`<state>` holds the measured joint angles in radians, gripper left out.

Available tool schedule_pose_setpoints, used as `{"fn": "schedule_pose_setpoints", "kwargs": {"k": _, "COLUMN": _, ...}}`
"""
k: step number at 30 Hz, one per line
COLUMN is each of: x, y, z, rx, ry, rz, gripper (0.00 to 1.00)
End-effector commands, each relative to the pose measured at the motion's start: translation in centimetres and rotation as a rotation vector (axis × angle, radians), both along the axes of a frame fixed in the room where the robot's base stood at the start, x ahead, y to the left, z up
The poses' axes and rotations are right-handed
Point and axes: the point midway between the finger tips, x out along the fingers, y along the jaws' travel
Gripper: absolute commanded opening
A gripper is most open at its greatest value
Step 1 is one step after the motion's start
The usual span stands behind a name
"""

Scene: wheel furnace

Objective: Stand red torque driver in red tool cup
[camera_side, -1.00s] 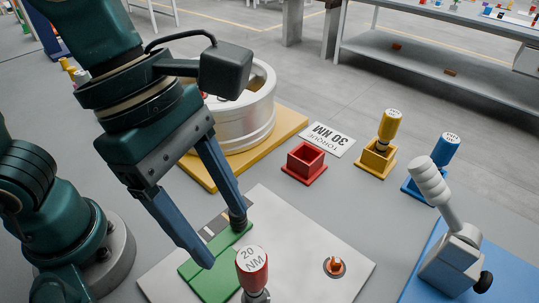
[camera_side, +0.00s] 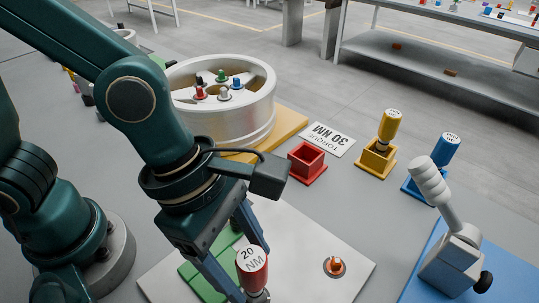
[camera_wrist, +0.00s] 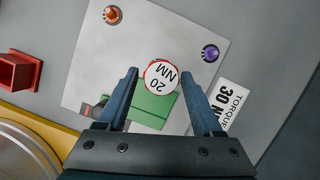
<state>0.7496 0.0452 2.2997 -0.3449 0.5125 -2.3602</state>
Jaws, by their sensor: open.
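The red torque driver (camera_side: 252,268), with a white cap marked "20 NM", stands upright on the pale plate at the bottom of the side view. In the wrist view its cap (camera_wrist: 161,76) shows between the finger tips. My gripper (camera_side: 251,268) is open, with a finger on either side of the driver; I cannot tell whether either touches it. In the wrist view my gripper (camera_wrist: 158,78) shows both fingers apart. The red tool cup (camera_side: 306,162) is empty and stands farther back, beside the "TORQUE 30 NM" card. It also shows at the left of the wrist view (camera_wrist: 18,72).
A yellow driver (camera_side: 389,128) and a blue driver (camera_side: 446,150) stand in their cups at the right. A wheel (camera_side: 222,110) on a yellow board is behind my arm. A lever clamp (camera_side: 448,235) stands front right. A green block (camera_side: 205,262) lies beside the red driver.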

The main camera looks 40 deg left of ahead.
Motion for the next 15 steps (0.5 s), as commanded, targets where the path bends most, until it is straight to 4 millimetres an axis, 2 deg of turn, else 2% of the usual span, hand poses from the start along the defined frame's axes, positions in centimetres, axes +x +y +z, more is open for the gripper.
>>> {"fn": "schedule_pose_setpoints", "kwargs": {"k": 1, "x": 0.0, "y": 0.0, "z": 0.01, "rx": 0.0, "ry": 0.0, "rz": 0.0, "gripper": 0.68}}
{"fn": "schedule_pose_setpoints", "kwargs": {"k": 5, "x": 0.0, "y": 0.01, "z": 0.02, "rx": 0.0, "ry": 0.0, "rz": 0.0, "gripper": 0.18}}
{"fn": "schedule_pose_setpoints", "kwargs": {"k": 6, "x": 0.0, "y": 0.01, "z": 0.02, "rx": 0.0, "ry": 0.0, "rz": 0.0, "gripper": 0.02}}
{"fn": "schedule_pose_setpoints", "kwargs": {"k": 7, "x": 0.0, "y": 0.01, "z": 0.02, "rx": 0.0, "ry": 0.0, "rz": 0.0, "gripper": 0.0}}
{"fn": "schedule_pose_setpoints", "kwargs": {"k": 15, "x": 0.04, "y": -0.01, "z": 0.11, "rx": -0.002, "ry": -0.002, "rz": 0.0, "gripper": 0.0}}
